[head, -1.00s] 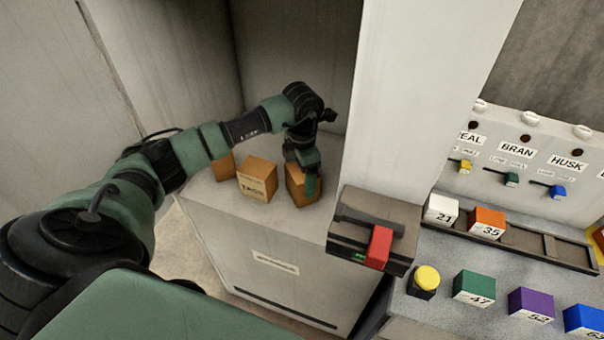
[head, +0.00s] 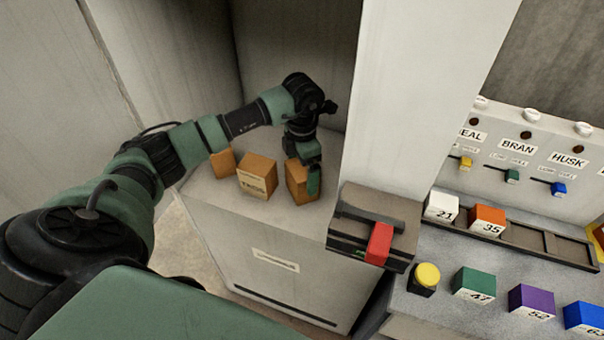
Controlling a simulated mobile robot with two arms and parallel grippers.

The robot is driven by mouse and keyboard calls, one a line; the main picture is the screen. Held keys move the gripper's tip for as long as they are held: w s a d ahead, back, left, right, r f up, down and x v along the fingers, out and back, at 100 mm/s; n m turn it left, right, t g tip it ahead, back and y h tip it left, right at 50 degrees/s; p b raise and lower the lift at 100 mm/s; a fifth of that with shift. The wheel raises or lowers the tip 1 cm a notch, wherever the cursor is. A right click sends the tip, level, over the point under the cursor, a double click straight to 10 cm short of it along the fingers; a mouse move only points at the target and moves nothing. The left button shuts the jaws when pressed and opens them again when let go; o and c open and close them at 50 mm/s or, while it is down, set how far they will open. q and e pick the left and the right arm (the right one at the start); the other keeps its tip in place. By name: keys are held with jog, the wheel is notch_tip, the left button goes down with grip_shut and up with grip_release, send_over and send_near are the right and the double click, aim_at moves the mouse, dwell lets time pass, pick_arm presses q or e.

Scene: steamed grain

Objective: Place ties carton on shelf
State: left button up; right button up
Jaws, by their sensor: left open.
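Three brown cartons stand in a row on the grey shelf top (head: 212,197) inside the alcove. The right carton (head: 296,183) is at my left gripper (head: 308,184), which points down and is open, with a green finger in front of its right side. I cannot see whether the gripper touches it, and no label shows on this carton. The middle carton (head: 257,176) has a printed front label that I cannot read surely. The left carton (head: 223,163) is partly hidden by my arm. I cannot tell by label which is the ties carton. My right gripper is out of view.
A white upright panel (head: 415,110) borders the alcove on the right. A dark device with a red part (head: 379,243) sits beside it. Further right are a yellow button (head: 427,275), coloured numbered blocks and a rack (head: 525,238) below the labelled levers.

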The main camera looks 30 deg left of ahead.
pick_arm(q)
notch_tip(320, 180, up, 10)
jog(key=shift+f+b, duration=0.2)
jog(key=shift+b, duration=1.05)
jog(key=shift+r, duration=0.45)
